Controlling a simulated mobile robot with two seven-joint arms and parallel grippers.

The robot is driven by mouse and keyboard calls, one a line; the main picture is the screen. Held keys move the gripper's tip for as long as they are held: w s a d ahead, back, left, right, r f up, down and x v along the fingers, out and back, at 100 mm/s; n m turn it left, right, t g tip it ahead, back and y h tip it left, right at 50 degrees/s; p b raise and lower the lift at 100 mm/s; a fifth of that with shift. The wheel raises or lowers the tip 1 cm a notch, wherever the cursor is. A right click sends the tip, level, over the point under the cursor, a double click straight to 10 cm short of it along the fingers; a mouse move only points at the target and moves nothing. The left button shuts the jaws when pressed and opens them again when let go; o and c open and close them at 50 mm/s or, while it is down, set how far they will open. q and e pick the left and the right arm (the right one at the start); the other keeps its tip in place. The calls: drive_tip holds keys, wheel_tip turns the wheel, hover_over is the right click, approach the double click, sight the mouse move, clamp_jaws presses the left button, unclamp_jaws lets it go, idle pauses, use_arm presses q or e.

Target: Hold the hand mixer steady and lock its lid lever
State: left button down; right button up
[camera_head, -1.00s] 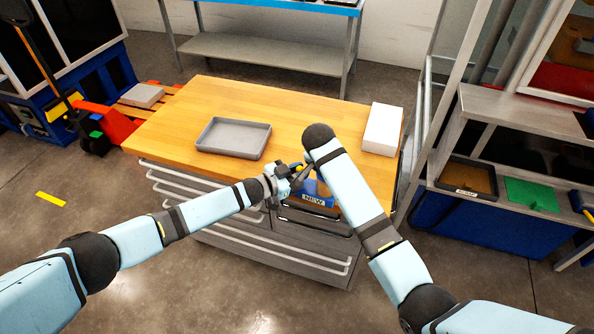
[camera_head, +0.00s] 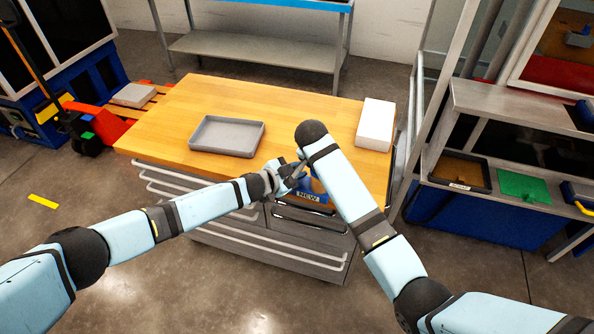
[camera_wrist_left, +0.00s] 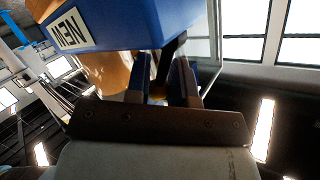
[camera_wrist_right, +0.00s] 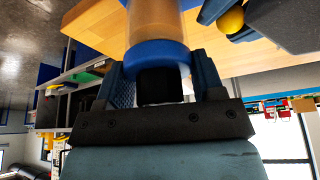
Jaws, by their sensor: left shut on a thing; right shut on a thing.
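The hand mixer shows best in the right wrist view, as an amber cylinder with a blue collar (camera_wrist_right: 155,55) and a black end piece. My right gripper (camera_wrist_right: 162,88) is shut on this black part. A yellow knob (camera_wrist_right: 232,20) shows beside it, at a finger of my left gripper. In the left wrist view my left gripper (camera_wrist_left: 162,80) is shut on a dark, narrow part, seemingly the lid lever. A blue body labelled NEW (camera_wrist_left: 110,22) is just above its fingers; it also shows in the head view (camera_head: 315,196). My right forearm hides most of the mixer there.
The wooden bench top (camera_head: 290,110) holds a grey tray (camera_head: 227,152) at the left and a white box (camera_head: 376,125) at the right. Drawers with bar handles (camera_head: 250,237) face me below. A shelf unit with trays (camera_head: 525,186) stands to the right.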

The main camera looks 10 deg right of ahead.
use_arm(q)
drive_tip(key=c, duration=1.1)
unclamp_jaws()
drive_tip(key=shift+o, duration=0.2)
